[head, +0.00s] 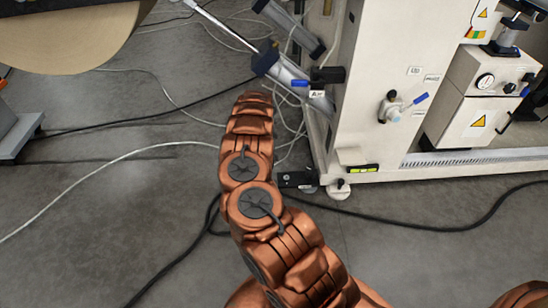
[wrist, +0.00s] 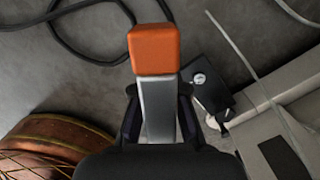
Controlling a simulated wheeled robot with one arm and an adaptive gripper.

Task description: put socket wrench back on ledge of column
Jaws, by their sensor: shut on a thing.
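In the wrist view my gripper (wrist: 158,93) is shut on a flat silver-grey bar with a blocky orange end, which I take to be the socket wrench (wrist: 155,48). The bar runs between the two dark fingers, and the orange end sticks out past them over the floor. In the head view my copper arm hides the gripper and the wrench. The white column (head: 352,110) of the machine stands just right of my arm's far end. I cannot clearly make out its ledge.
A large kraft roll (head: 65,40) is at upper left. Cables (head: 130,158) cross the grey floor. A gauge box (head: 485,85) is at right.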

